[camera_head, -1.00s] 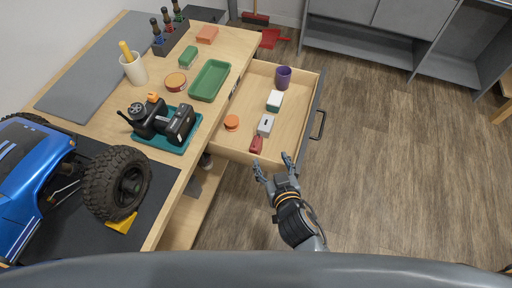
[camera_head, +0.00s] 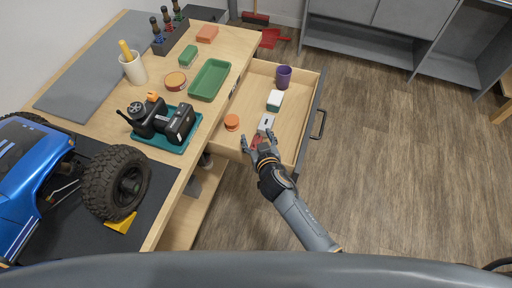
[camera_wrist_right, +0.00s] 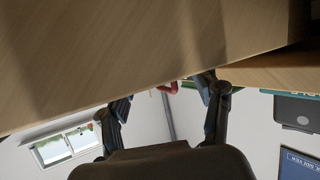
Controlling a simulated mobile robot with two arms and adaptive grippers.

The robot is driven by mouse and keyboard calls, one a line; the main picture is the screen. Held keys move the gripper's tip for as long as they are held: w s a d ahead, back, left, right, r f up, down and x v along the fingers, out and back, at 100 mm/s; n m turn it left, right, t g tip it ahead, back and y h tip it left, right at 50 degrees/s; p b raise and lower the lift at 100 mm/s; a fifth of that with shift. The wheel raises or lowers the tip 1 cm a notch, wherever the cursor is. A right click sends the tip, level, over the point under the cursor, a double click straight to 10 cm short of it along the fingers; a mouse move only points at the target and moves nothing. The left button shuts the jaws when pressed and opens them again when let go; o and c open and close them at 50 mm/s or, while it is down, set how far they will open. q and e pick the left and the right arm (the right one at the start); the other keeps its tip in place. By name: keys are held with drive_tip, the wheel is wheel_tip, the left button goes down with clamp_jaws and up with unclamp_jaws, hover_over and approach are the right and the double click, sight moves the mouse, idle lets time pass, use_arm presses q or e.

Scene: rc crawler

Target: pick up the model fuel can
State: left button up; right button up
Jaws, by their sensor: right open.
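The red model fuel can (camera_head: 257,139) lies in the open drawer at its near end, partly hidden by my right gripper. My right gripper (camera_head: 260,143) is open over the near end of the drawer, with its fingers at the can. In the right wrist view the open fingers (camera_wrist_right: 165,97) stand apart, and a small red part (camera_wrist_right: 172,87), likely the can, shows between them beyond a wooden edge. Whether the fingers touch the can I cannot tell. My left gripper is not in view.
The workbench on the left bears a green tray (camera_head: 209,80), a black transmitter (camera_head: 165,120) and a blue crawler (camera_head: 30,185).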

drive_tip(key=shift+w+f, duration=0.15)
drive_tip(key=shift+w, duration=0.15)
drive_tip(key=shift+s, duration=0.1)
drive_tip(key=c, duration=1.2)
clamp_jaws()
drive_tip(key=shift+s+f, duration=0.1)
